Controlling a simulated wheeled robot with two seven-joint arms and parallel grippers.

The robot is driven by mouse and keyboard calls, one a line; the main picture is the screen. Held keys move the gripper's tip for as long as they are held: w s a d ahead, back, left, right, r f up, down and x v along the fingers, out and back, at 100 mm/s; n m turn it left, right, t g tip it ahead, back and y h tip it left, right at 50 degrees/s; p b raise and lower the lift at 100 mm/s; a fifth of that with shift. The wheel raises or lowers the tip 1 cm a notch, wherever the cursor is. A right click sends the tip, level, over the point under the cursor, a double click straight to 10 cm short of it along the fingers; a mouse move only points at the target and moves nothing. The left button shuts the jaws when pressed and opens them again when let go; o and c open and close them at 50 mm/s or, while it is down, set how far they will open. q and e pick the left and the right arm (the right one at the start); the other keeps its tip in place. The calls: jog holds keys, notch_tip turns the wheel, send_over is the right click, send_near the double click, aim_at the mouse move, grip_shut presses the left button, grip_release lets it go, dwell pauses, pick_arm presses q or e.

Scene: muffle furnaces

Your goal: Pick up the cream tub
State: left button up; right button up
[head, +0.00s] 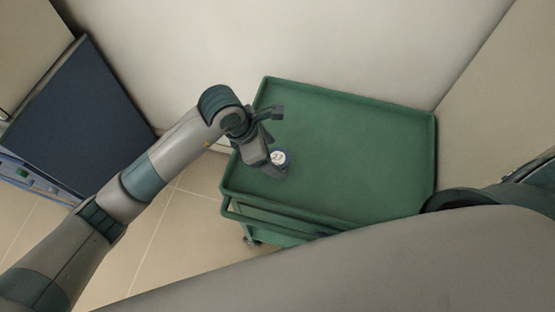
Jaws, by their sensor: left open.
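The cream tub (278,158) is a small round container with a white lid and a dark mark on it. It stands on the top of the green cart (350,150), near the cart's left side. My left gripper (277,143) is open, with its fingers on either side of the tub as seen from above. One finger shows above the tub and one below it in the picture. I cannot tell whether the fingers touch the tub. The tub's lower part is hidden. My right gripper is not in view.
The cart has a raised rim, and the rest of its top is clear. Walls stand behind it and to its right. A dark-topped unit (75,120) with a control panel stands at the left. Tiled floor shows between that unit and the cart.

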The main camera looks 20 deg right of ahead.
aim_at(277, 158)
pick_arm(q)
jog(key=p+x, duration=0.1)
jog(key=x, duration=0.2)
jog(key=shift+w+p, duration=0.2)
jog(key=shift+p, duration=0.1)
jog(key=shift+d+f, duration=0.25)
jog(key=shift+f, duration=0.35)
jog(key=shift+c, duration=0.3)
jog(key=c, duration=1.2)
jog(key=shift+o, duration=0.2)
